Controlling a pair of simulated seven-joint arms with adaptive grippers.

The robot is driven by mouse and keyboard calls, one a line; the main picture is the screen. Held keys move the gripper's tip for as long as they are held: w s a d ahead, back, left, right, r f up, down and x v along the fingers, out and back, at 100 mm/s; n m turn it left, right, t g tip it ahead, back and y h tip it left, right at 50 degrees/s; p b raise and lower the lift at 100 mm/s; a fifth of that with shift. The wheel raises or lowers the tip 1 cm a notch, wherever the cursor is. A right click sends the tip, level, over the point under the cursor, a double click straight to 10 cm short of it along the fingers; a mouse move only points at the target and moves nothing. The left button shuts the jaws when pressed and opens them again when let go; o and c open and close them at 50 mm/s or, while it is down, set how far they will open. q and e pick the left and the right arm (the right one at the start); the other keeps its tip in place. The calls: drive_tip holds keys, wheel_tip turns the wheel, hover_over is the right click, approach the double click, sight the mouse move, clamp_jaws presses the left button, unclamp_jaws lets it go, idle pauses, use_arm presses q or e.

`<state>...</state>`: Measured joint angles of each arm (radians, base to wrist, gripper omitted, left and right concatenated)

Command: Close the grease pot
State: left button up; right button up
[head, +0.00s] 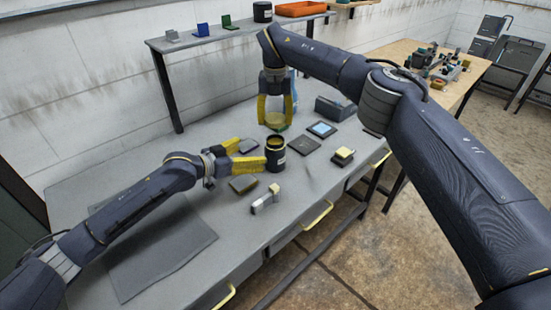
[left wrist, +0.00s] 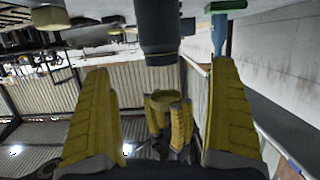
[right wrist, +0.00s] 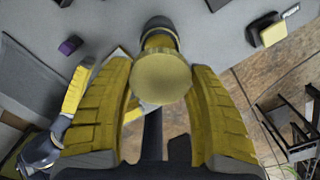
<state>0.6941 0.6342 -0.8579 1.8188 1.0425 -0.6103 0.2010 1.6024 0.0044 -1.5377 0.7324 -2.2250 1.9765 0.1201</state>
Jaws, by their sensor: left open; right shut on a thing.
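The grease pot (head: 277,161) is a dark cylinder with a yellowish ring at its top, upright on the grey bench. It also shows at the top of the left wrist view (left wrist: 157,28). My left gripper (head: 257,154) is open, its yellow fingers reaching to the pot from the left; contact cannot be told. My right gripper (head: 277,110) points down above and behind the pot, shut on a round yellowish lid (head: 275,122). The lid is apart from the pot. In the right wrist view the lid (right wrist: 162,78) sits between the fingers and hides part of the pot.
A black pad (head: 304,146), a blue-screened device (head: 321,129) and a yellow-topped block (head: 343,157) lie to the right. A raised shelf (head: 225,35) stands behind. The front-left mat (head: 160,255) is bare.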

use_arm(q)
drive_tip(key=shift+x, duration=6.05)
drive_tip(key=shift+a, duration=0.1)
drive_tip(key=c, duration=1.7)
use_arm(e)
hover_over(275, 142)
drive_tip(key=shift+s+f, duration=0.1)
drive_tip(key=shift+f, duration=2.4)
drive_tip(key=shift+f, duration=0.15)
drive_tip(key=shift+f, duration=0.75)
drive_tip(key=shift+f, duration=0.35)
